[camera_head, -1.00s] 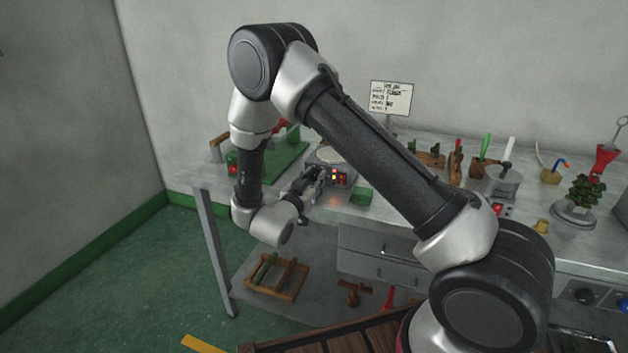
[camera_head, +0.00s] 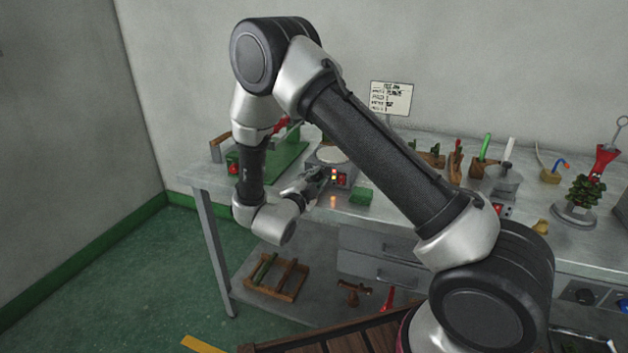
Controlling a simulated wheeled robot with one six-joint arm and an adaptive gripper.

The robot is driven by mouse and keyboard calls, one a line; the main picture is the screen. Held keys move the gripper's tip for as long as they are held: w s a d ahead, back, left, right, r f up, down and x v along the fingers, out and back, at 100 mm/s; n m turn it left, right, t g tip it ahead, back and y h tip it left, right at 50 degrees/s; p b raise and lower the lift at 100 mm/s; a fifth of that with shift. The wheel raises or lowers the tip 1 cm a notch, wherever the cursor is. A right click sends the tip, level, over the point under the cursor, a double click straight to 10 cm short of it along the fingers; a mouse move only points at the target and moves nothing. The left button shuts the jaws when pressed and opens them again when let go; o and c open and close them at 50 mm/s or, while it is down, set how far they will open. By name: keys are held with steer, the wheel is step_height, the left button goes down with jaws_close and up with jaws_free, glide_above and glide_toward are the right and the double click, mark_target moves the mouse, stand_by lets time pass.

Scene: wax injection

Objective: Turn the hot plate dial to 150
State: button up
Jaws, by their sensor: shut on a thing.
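My gripper (camera_head: 322,176) is at the left part of that front, reaching in from the lower left. Its jaws are shut on what appears to be the dial, which they hide. The dial's setting cannot be read.
A green block (camera_head: 361,196) lies just right of the hot plate. A green machine (camera_head: 284,160) stands to the left. A wooden rack (camera_head: 277,279) is on the lower shelf. A sign (camera_head: 391,98) stands behind.

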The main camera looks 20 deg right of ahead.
steer(key=m, duration=0.4)
steer(key=shift+s+m, duration=0.1)
steer(key=shift+m, duration=2)
steer(key=o, duration=1.1)
steer(key=shift+c, duration=0.2)
